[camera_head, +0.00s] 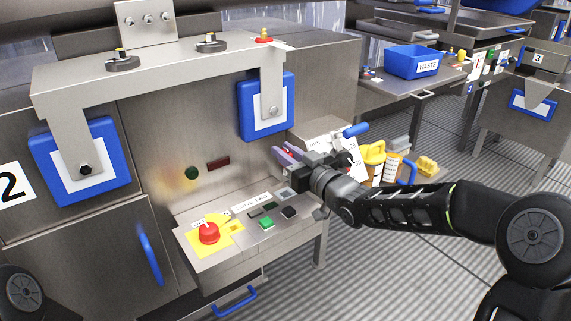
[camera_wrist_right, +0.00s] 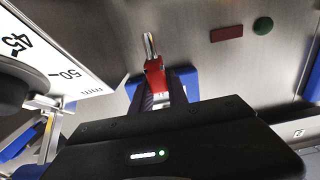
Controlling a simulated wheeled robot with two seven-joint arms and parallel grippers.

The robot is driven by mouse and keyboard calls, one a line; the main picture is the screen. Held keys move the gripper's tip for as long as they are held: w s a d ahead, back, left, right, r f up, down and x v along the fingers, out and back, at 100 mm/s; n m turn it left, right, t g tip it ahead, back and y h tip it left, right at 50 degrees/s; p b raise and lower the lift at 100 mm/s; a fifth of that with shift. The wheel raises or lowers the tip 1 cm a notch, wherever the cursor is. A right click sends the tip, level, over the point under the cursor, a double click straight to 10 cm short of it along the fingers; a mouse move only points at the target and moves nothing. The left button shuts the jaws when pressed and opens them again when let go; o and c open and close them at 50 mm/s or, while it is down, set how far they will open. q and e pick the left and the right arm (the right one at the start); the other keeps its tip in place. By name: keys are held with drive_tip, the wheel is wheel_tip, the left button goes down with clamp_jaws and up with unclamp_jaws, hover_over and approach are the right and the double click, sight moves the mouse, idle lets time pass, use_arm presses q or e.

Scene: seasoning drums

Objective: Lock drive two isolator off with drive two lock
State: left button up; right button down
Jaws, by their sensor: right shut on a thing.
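The drive two isolator (camera_head: 208,233) is a red knob on a yellow plate (camera_head: 235,227), on the sloping panel labelled "DRIVE TWO" in the head view. My right gripper (camera_head: 284,155) is above and to the right of that panel, well apart from the isolator. It is shut on a red padlock (camera_wrist_right: 155,73), taken to be the drive two lock. In the right wrist view its metal shackle (camera_wrist_right: 149,45) points away from the purple fingers. The fingers mostly hide the lock in the head view. My left gripper is out of view.
Green (camera_head: 267,223) and black (camera_head: 289,212) buttons sit beside the isolator. Blue-framed plates (camera_head: 244,105) hang above the panel. Yellow-lidded tubs (camera_head: 373,155) and a white board stand behind my right arm. Space above the panel is open.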

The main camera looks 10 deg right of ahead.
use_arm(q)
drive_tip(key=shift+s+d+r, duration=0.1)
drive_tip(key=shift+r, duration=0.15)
use_arm(e)
drive_tip(key=shift+r, duration=0.75)
